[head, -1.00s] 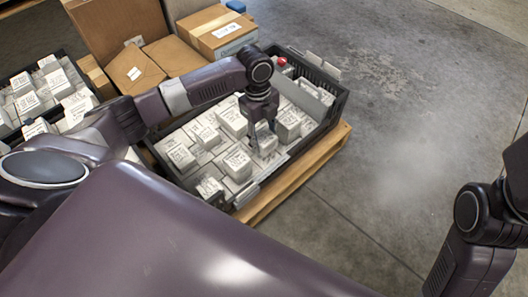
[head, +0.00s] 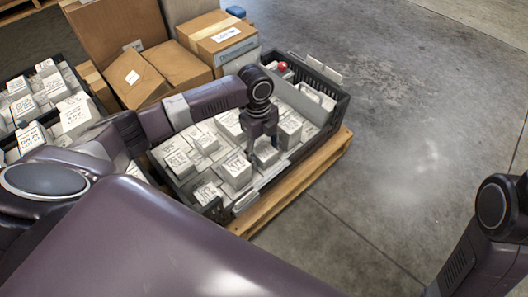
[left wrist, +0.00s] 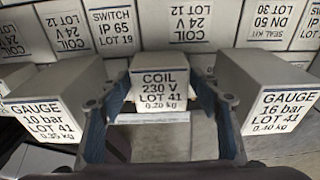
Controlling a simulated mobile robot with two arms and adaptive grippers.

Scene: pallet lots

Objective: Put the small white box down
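In the head view my left gripper (head: 265,148) points down over the black crate (head: 338,110). It is shut on a small white box (head: 266,156), low among the other white boxes. In the left wrist view, the fingers (left wrist: 160,125) flank a grey-white face of this box (left wrist: 160,140); its label cannot be read there. Just beyond stands a box labelled COIL 230 V LOT 41 (left wrist: 160,88). GAUGE boxes stand at the left (left wrist: 45,110) and right (left wrist: 275,105). Whether the held box touches the surface below is hidden. My right gripper is out of view.
The crate sits on a wooden pallet (head: 290,195) and holds several white boxes and a red item (head: 282,66). Another crate of white boxes (head: 42,95) is at the left. Cardboard boxes (head: 215,38) stand behind. The concrete floor (head: 420,110) at right is clear.

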